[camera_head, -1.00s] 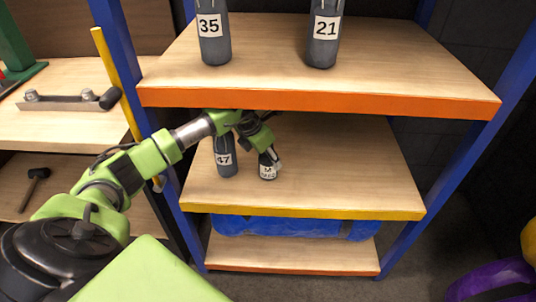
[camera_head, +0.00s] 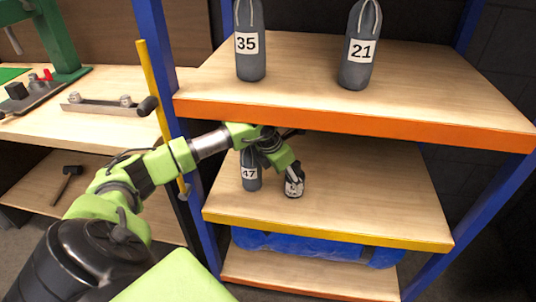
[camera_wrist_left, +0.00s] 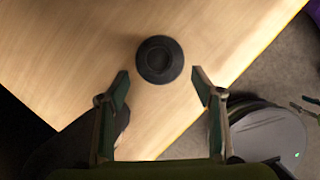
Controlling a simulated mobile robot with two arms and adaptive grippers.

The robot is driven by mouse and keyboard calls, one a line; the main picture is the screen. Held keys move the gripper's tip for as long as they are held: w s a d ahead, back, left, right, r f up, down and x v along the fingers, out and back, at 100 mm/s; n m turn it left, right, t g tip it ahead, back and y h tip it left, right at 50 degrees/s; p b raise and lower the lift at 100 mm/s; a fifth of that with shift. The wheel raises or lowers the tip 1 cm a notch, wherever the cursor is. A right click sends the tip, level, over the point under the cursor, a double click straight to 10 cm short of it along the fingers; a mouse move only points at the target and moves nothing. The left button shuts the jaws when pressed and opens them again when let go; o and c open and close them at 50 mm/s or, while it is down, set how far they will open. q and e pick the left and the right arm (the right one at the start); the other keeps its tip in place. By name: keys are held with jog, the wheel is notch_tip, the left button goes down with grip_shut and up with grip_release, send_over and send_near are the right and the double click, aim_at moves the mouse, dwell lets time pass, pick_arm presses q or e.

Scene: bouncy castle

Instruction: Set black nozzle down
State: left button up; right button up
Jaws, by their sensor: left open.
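The black nozzle (camera_wrist_left: 159,60) shows in the left wrist view as a round black piece with a darker centre, on the bare wood of a shelf. In the head view, a small dark piece with a white label (camera_head: 293,185), which seems to be the same nozzle, stands on the middle shelf (camera_head: 370,205). My left gripper (camera_head: 288,172) is just above it. In the left wrist view my left gripper (camera_wrist_left: 162,88) is open, its fingertips apart on either side and a little short of the nozzle. My right gripper is in neither view.
A dark bottle marked 47 (camera_head: 250,173) stands close to the left of my gripper. Bottles marked 35 (camera_head: 250,62) and 21 (camera_head: 358,65) stand on the upper shelf (camera_head: 400,95), which overhangs my arm. The middle shelf's right side is clear. Blue posts frame the rack.

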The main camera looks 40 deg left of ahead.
pick_arm(q)
jog(key=s, duration=0.2)
jog(key=s+a, duration=0.1)
jog(key=s, duration=0.2)
jog(key=s+a, duration=0.1)
jog(key=s, duration=0.2)
jog(key=shift+s, duration=0.25)
jog(key=shift+s+a, duration=0.1)
jog(key=shift+s, duration=0.25)
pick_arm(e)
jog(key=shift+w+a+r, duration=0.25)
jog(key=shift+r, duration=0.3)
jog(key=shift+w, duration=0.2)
